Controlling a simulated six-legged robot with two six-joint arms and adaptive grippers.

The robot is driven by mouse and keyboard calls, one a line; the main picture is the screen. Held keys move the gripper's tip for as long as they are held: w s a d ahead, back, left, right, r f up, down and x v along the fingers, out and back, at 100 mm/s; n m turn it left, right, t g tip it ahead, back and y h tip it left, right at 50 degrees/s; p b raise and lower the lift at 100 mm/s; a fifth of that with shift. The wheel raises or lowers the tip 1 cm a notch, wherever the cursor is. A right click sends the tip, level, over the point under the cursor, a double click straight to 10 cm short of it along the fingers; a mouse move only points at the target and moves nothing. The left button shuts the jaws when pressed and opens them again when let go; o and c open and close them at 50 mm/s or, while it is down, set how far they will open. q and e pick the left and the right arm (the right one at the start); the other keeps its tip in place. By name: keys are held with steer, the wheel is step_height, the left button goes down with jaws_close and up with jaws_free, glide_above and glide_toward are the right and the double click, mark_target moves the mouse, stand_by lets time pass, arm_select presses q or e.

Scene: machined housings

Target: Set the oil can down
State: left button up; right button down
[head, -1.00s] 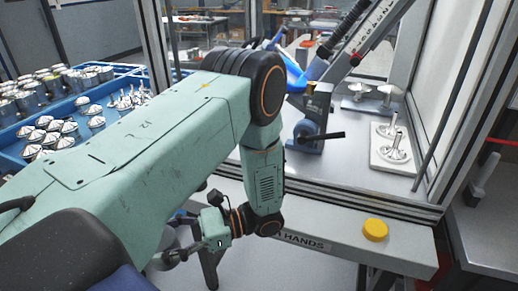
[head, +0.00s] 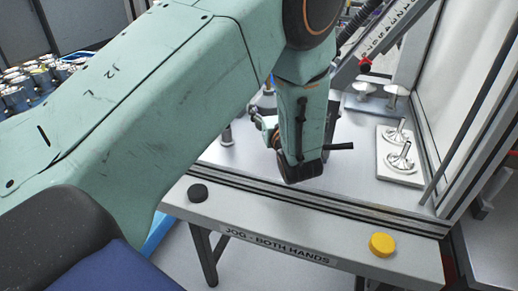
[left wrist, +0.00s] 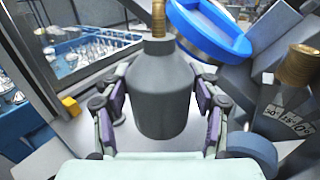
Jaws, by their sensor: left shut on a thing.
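The oil can (left wrist: 165,90) has a grey bottle-shaped body with a brass neck. In the left wrist view it stands between the two fingers of my left gripper (left wrist: 162,112), which is shut on it. In the head view my left gripper (head: 262,124) is partly hidden behind my own wrist, over the machine's bed area inside the frame. The can cannot be made out clearly there. My right gripper is not in view.
A white plate with shiny valve-like parts (head: 400,157) lies on the light machine bed (head: 352,185), with bare bed beside it. The front ledge carries a black button (head: 197,192) and a yellow button (head: 382,245). A blue ring-shaped part (left wrist: 210,30) is close beyond the can.

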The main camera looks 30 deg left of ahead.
arm_select(q)
steer(key=shift+t, duration=0.3)
steer(key=f, duration=0.1)
steer(key=d+f, duration=0.1)
steer(key=f, duration=0.2)
steer(key=shift+d, duration=0.25)
steer(key=f, duration=0.5)
steer(key=shift+w+a+f, duration=0.1)
steer(key=shift+w+a, duration=0.05)
steer(key=shift+a, duration=0.05)
steer(key=shift+d, duration=0.1)
steer(key=shift+f, duration=0.1)
steer(key=shift+a+f+b, duration=0.15)
steer(key=shift+a+b, duration=0.05)
steer(key=shift+b, duration=0.1)
steer(key=o, duration=0.9)
steer(key=shift+o, duration=0.6)
steer(key=shift+d, duration=0.15)
